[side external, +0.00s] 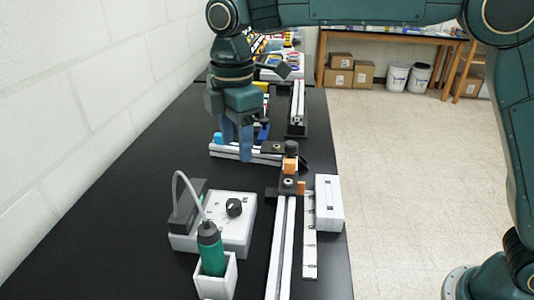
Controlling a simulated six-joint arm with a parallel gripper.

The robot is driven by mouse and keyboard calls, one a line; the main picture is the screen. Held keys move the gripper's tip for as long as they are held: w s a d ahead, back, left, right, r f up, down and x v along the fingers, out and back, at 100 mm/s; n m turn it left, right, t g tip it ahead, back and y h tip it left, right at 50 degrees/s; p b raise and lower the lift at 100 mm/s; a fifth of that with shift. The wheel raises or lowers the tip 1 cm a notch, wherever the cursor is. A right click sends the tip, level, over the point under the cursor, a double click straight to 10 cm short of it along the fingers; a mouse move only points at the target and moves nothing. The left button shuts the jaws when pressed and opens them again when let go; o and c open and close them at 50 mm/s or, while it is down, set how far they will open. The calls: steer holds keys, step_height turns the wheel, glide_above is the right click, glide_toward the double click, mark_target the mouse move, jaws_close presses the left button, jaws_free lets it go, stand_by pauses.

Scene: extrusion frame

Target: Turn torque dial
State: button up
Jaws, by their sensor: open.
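The torque dial is a round black knob (234,207) on top of a white control box (238,238), left of centre in the side view. The box stands on the black table, and a dark module with a pale cable is at its left. My gripper (237,158) points down with its blue fingers above or beside a short aluminium extrusion, behind the control box in the picture. It is open and well apart from the dial. The dial's marks are too small to read.
A green driver (210,250) stands in a white holder (203,284) in front of the box. A long aluminium extrusion (283,245), a white ruled strip (310,240) and a white block (329,203) lie to the right. A white wall borders the table's left.

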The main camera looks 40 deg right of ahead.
mark_target(233, 203)
steer(key=shift+w+a+f+n, duration=0.25)
steer(key=shift+a+f+n, duration=0.2)
steer(key=shift+a, duration=0.3)
steer(key=shift+f, duration=0.1)
step_height(233, 203, down, 14)
steer(key=shift+r, duration=0.15)
stand_by(0.4)
steer(key=c, duration=1)
